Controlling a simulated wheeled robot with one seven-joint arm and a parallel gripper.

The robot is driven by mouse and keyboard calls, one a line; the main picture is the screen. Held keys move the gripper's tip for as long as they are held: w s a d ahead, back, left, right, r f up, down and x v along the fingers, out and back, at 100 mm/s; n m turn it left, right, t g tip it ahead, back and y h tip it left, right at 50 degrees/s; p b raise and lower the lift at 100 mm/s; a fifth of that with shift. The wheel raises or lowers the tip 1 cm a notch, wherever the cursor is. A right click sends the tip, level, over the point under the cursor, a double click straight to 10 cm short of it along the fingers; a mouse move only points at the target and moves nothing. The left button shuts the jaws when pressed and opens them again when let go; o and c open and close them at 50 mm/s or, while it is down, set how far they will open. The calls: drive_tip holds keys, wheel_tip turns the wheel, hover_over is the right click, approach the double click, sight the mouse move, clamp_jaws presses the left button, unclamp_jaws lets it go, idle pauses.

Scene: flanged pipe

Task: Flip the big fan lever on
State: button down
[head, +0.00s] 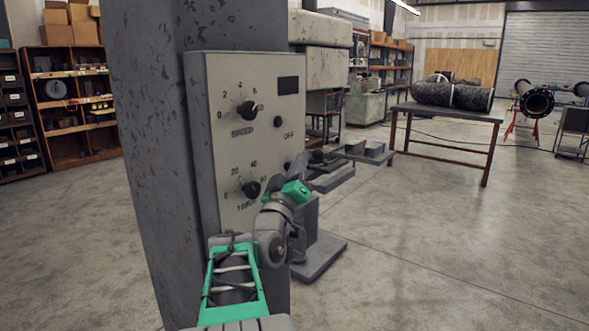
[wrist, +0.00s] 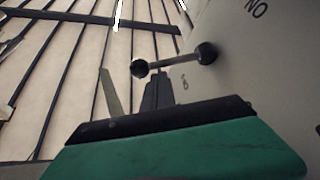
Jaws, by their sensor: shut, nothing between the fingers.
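The grey control panel (head: 232,75) is fixed to a speckled column and has an OFF label near its right edge. In the wrist view, a lever (wrist: 175,62) with a dark ball at each end sticks out from the panel face (wrist: 245,75), near an upside-down ON label. My gripper (wrist: 153,78) is shut and empty, its dark fingertips close to the lever's outer ball; I cannot tell whether they touch. In the head view, my green gripper body (head: 295,192) is at the panel's lower right edge and the fingertips are not clear.
The panel also carries a speed knob (head: 249,111) and a timer knob (head: 250,188). A table (head: 448,113) with a dark wrapped pipe stands behind to the right. A grey stand (head: 318,256) is just behind my arm. The floor at right is open.

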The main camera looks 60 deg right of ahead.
drive_tip(key=shift+x, duration=0.8)
drive_tip(key=shift+f, duration=0.1)
